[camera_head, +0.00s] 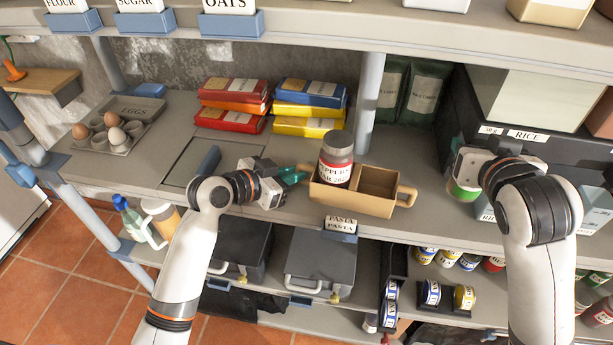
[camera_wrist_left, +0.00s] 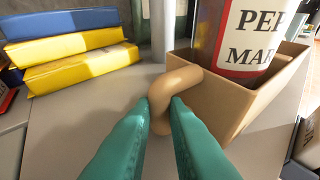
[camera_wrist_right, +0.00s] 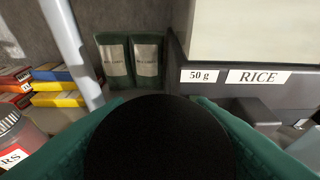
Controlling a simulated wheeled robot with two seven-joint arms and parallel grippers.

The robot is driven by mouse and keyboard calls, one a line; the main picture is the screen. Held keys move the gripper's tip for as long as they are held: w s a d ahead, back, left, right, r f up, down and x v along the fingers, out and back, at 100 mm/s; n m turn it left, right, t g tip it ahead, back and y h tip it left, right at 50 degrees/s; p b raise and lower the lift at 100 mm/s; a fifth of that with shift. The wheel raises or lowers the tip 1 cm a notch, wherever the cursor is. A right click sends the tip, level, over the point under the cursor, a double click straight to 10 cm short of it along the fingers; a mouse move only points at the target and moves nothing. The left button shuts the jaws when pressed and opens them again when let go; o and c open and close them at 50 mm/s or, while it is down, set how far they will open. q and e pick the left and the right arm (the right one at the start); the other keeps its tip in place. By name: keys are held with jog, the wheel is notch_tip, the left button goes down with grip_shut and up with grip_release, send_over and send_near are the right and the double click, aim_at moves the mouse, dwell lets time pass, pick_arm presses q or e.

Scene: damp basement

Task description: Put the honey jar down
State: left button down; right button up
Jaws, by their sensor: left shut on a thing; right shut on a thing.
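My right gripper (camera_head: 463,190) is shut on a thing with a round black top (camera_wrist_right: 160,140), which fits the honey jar. Its sides and any label are hidden, and in the head view the hand largely covers it. It is above the shelf, right of the tan two-compartment caddy (camera_head: 345,200); I cannot tell whether it touches the shelf. My left gripper (camera_head: 292,177) is shut on the caddy's left loop handle (camera_wrist_left: 172,92). A red-labelled pepper jar (camera_head: 336,160) stands upright in the caddy's left compartment. The right compartment looks empty.
A box labelled RICE (camera_wrist_right: 258,77) stands behind my right gripper. Two dark green bags (camera_head: 425,90) stand at the back. Red, blue and yellow packets (camera_head: 308,105) are stacked behind the caddy. An egg tray (camera_head: 118,135) sits at left. Shelf surface behind the caddy is bare.

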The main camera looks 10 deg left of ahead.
jog(key=w+a+f+n+y, duration=0.1)
jog(key=w+a+n+y, duration=0.3)
jog(key=a, duration=1)
jog(key=shift+m, duration=0.3)
jog(key=shift+w+a+f, duration=0.1)
jog(key=shift+w+f, duration=0.05)
jog(key=shift+f, duration=1.55)
jog(key=shift+w+a+f, duration=0.1)
jog(key=shift+w+f, duration=0.05)
jog(key=shift+f, duration=1.5)
jog(key=shift+w+f, duration=0.15)
jog(key=shift+f, duration=1.55)
jog(key=shift+f, duration=0.15)
jog(key=o, duration=0.9)
jog(key=shift+g+h, duration=0.3)
jog(key=shift+o, duration=0.3)
pick_arm(q)
jog(key=shift+r, duration=0.1)
pick_arm(e)
jog(key=v, duration=1.2)
